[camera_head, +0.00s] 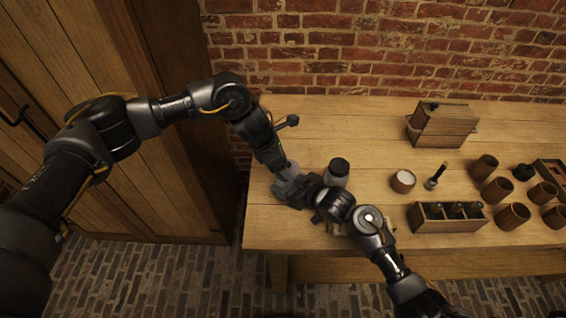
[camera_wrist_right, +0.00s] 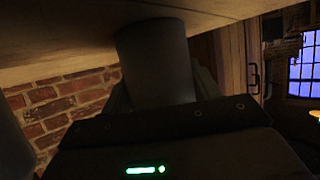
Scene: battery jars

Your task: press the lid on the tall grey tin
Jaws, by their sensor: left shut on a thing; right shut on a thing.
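The tall grey tin (camera_wrist_right: 155,62) fills the middle of the right wrist view, between my right gripper's fingers (camera_wrist_right: 158,95). In the head view my right gripper (camera_head: 298,188) is shut around the grey tin (camera_head: 289,173) near the table's left end. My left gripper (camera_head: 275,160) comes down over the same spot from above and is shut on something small. What it holds is hidden by the gripper; I cannot make out the lid or whether it touches the tin.
A jar with a dark top (camera_head: 338,170) stands close to the right of the grippers. Further right are a small cup (camera_head: 403,181), a dark-handled tool (camera_head: 435,178), a wooden rack (camera_head: 447,219), a wooden box (camera_head: 440,125) and several brown cups (camera_head: 497,190). The table's left edge is near.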

